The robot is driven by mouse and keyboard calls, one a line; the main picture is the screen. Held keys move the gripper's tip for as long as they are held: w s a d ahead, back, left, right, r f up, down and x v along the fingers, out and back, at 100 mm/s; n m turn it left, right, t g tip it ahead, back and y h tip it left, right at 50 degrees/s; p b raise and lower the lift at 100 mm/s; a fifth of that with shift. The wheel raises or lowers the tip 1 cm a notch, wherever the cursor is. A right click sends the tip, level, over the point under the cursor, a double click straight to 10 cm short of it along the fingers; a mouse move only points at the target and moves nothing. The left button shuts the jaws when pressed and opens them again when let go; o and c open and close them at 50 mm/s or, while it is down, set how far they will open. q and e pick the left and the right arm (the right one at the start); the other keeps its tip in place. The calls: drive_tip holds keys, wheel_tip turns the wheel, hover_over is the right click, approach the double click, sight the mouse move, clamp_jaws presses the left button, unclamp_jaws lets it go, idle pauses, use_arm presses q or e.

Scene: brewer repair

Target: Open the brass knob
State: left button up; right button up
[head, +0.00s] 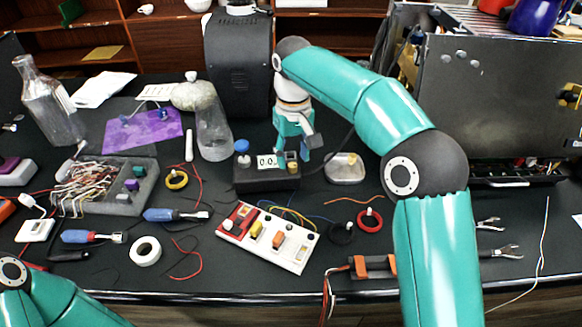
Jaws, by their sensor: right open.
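A black box with a small lit display (267,178) stands at the middle of the bench. A small brass-coloured knob (292,166) sits at its right end, and a blue knob (242,146) stands at its left end. Another brass-coloured fitting (570,95) is on the metal machine (490,95) at the far right. My left arm shows at the bottom left, but its gripper is out of frame.
A white switch board (268,240) lies in front of the box. A glass flask (213,135) stands left of it and a metal dish (345,168) right of it. A grey tray of wires (140,200), screwdrivers (176,215) and tape (145,251) lie at left.

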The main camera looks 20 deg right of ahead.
sight(293, 168)
drive_tip(key=shift+f, duration=1.4)
drive_tip(key=shift+c, duration=0.2)
clamp_jaws()
